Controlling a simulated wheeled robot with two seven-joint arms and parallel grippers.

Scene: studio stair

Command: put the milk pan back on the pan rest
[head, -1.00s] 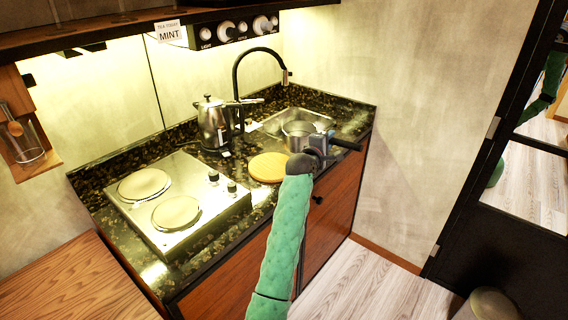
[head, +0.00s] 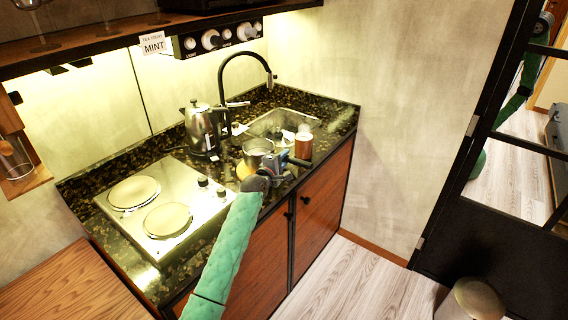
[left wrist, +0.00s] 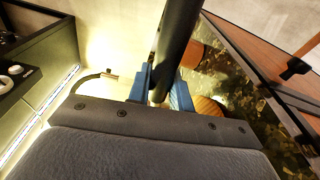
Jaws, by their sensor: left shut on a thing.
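My left gripper (head: 279,166) is shut on the dark handle (left wrist: 178,45) of the milk pan; its blue fingers (left wrist: 160,88) grip the handle in the left wrist view. The metal pan (head: 258,147) looks upright, at the counter's front. The round wooden pan rest (head: 243,171) is mostly hidden behind the pan and gripper; part of a round wooden piece, apparently the rest, shows in the left wrist view (left wrist: 208,108). The pan overlaps it in the head view; I cannot tell whether they touch. My right gripper is not in view.
A kettle (head: 201,130) stands left of the pan, and a black tap (head: 225,75) arches behind. A brown jar (head: 303,147) stands close to the right. The sink (head: 275,123) is behind, the two-plate hob (head: 190,190) to the left.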

